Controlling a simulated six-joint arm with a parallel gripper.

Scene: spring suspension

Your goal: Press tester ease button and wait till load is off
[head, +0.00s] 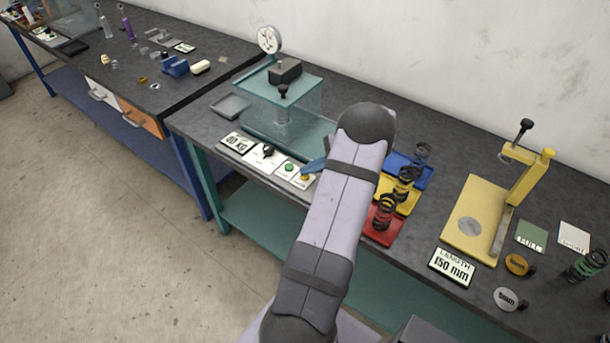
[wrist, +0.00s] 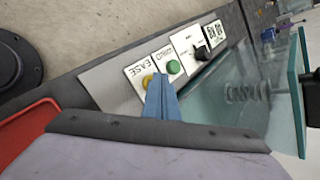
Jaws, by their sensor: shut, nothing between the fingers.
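The teal tester (head: 290,82) stands on the bench with a clear guard around its middle. A springlike coil (head: 283,115) shows dimly behind the guard. On its front strip are the yellow ease button (head: 305,177), a green button (head: 289,168), a black knob (head: 267,152) and a display (head: 237,143) that seems to read 40 KG. My gripper (head: 308,168) is shut and empty, its blue fingertips at the yellow button. In the wrist view the fingertips (wrist: 155,85) partly cover the yellow button (wrist: 147,80), beside the EASE label (wrist: 138,69). I cannot tell whether they touch it.
Springs stand on blue, yellow and red trays (head: 381,230) right of my arm. A yellow gauge stand (head: 470,222) and a length display (head: 452,265) are farther right. A dial (head: 268,39) stands above the tester's back. A grey tray (head: 230,106) lies left of the tester.

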